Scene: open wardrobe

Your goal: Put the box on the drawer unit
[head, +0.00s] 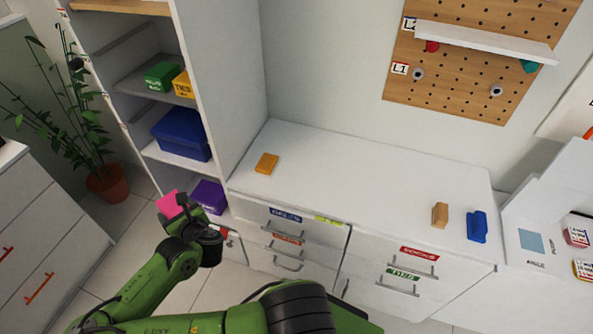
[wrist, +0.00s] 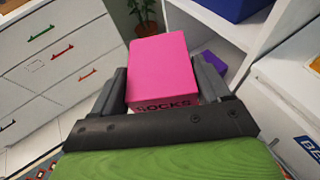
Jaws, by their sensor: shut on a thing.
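A pink box (head: 168,204) is held in my gripper (head: 183,207), in front of the wardrobe's lower shelves. In the wrist view the pink box (wrist: 160,68) sits between both fingers, with dark "SOCKS" lettering on its near face. The white drawer unit (head: 345,172) stands to the right of my gripper in the head view. Its fronts carry coloured labels and grey handles. The box is apart from the unit, to the left of its left end. My arm hides part of the floor and the unit's lower front.
On the unit's top are an orange block (head: 266,164), a tan block (head: 440,214) and a blue object (head: 477,226); the middle is clear. The open wardrobe (head: 233,75) holds green, yellow, blue and purple containers. A potted plant (head: 106,183) and another chest (head: 40,245) are left.

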